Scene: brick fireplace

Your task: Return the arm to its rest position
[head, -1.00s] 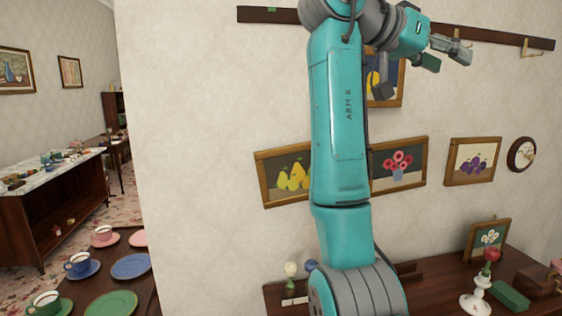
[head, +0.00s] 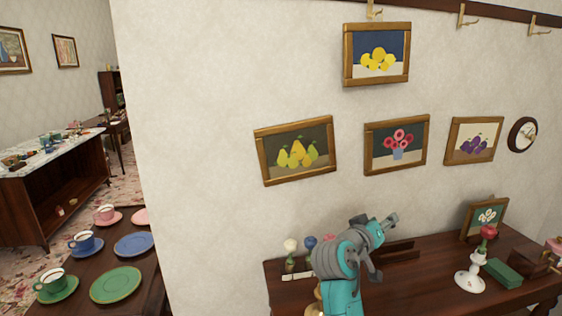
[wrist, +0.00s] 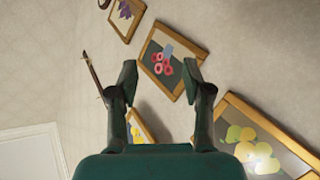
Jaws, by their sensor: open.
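My gripper (head: 383,243) is low in the head view, in front of the dark table and below the wall pictures. My arm is folded down, with its teal and grey links at the bottom middle. In the wrist view my gripper (wrist: 158,76) has its two fingers spread apart with nothing between them. Beyond the fingers the wrist view shows the wall and the red flower picture (wrist: 168,62), tilted in the view. The gripper touches nothing that I can see.
The dark table (head: 410,285) bears a white candlestick (head: 470,278) with a red flower, a green box (head: 503,273) and a small framed picture (head: 484,217). A side table at left holds cups and plates (head: 115,284). Pictures, including the lemon picture (head: 376,55), hang above.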

